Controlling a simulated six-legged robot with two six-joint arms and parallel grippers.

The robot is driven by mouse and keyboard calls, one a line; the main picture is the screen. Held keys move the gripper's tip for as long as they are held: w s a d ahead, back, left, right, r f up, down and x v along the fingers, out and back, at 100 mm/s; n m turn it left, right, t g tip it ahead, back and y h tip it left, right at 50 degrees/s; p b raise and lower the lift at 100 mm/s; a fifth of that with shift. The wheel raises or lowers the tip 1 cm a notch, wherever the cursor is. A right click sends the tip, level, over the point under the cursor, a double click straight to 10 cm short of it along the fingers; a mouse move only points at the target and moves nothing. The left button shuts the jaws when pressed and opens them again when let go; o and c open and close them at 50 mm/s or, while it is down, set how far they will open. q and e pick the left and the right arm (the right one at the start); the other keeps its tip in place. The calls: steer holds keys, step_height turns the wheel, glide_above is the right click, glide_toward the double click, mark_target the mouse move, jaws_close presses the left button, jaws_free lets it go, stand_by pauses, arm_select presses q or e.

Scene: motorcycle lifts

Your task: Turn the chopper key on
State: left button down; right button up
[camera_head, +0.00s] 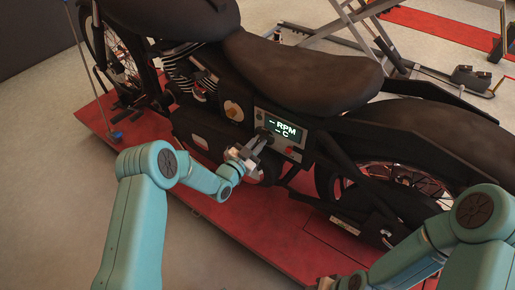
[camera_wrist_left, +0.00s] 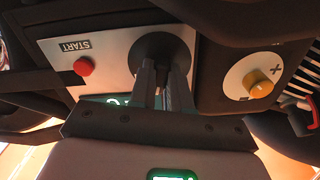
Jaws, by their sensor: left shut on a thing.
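The black chopper (camera_head: 300,75) stands on a red lift, with a panel on its side. My left gripper (camera_head: 262,138) reaches the panel just left of the lit display (camera_head: 283,129). In the left wrist view the two fingers of my left gripper (camera_wrist_left: 163,82) are close together on the chopper key, at a dark round switch (camera_wrist_left: 160,52). The key itself is mostly hidden between the fingers, and its turn angle cannot be told. My right gripper (camera_head: 342,282) shows only in part at the bottom edge, away from the chopper.
In the left wrist view a red START button (camera_wrist_left: 83,66) is left of the fingers and a yellow knob (camera_wrist_left: 258,85) is right. The display reads dashes with RPM and C. The red lift platform (camera_head: 265,240) lies below. Another lift (camera_head: 360,20) stands behind.

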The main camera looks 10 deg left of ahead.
arm_select(q)
steer(key=m+b, duration=0.7)
steer(key=b, duration=0.3)
steer(key=shift+f, duration=0.2)
steer(key=shift+r+m+b, duration=0.15)
steer(key=shift+m+b, duration=0.75)
steer(key=shift+m, duration=0.1)
steer(key=shift+r, duration=0.1)
steer(key=c, duration=1.1)
jaws_free()
steer(key=p+v, duration=0.1)
steer(key=v, duration=1.5)
steer(key=shift+s+a, duration=0.1)
steer(key=shift+s, duration=0.05)
